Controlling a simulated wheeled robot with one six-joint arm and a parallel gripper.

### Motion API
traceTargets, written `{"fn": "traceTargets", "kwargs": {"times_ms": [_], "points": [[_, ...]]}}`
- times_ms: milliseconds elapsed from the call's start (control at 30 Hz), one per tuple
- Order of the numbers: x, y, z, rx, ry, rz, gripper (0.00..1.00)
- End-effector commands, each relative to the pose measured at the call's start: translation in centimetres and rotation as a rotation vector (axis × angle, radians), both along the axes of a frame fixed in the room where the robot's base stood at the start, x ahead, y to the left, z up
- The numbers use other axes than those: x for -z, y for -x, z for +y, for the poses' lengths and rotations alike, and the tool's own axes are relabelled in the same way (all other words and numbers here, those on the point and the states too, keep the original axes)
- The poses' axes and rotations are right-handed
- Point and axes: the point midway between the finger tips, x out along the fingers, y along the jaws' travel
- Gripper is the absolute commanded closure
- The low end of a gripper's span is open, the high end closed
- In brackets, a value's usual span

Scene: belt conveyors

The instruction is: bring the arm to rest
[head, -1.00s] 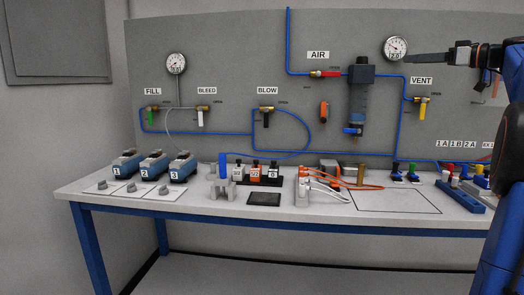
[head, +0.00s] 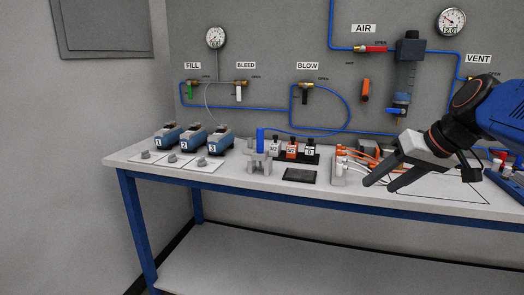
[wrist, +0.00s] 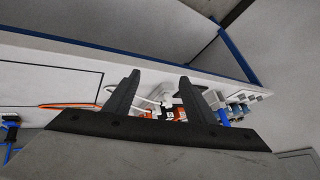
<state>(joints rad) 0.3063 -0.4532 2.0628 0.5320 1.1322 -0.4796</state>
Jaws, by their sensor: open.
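My blue arm comes in from the right edge of the head view and hides part of the bench's right side.
The white-topped bench (head: 225,177) has a blue frame. Behind is a grey panel with valves and an AIR filter (head: 405,75).

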Motion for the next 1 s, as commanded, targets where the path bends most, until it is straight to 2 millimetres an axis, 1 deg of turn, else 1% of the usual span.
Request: {"fn": "traceTargets", "kwargs": {"times_ms": [33, 67, 100, 167, 200, 300, 400, 500, 600, 700, 1000], "points": [[2.0, 2.1, 0.9, 0.004, 0.027, 0.027, 0.5], [3.3, 3.3, 1.2, 0.011, 0.044, 0.044, 0.5], [4.9, 4.7, 1.5, 0.021, 0.067, 0.064, 0.5], [7.3, 7.0, 1.7, 0.036, 0.103, 0.092, 0.5], [9.0, 8.5, 1.8, 0.046, 0.129, 0.106, 0.5], [12.8, 11.8, 1.7, 0.067, 0.191, 0.133, 0.5], [15.9, 14.4, 1.3, 0.082, 0.244, 0.144, 0.5], [18.1, 16.2, 0.9, 0.094, 0.283, 0.149, 0.5], [19.4, 17.2, 0.6, 0.1, 0.305, 0.148, 0.5], [19.9, 17.5, 0.4, 0.103, 0.315, 0.149, 0.5], [19.9, 17.5, 0.4, 0.104, 0.314, 0.149, 0.5]]}}
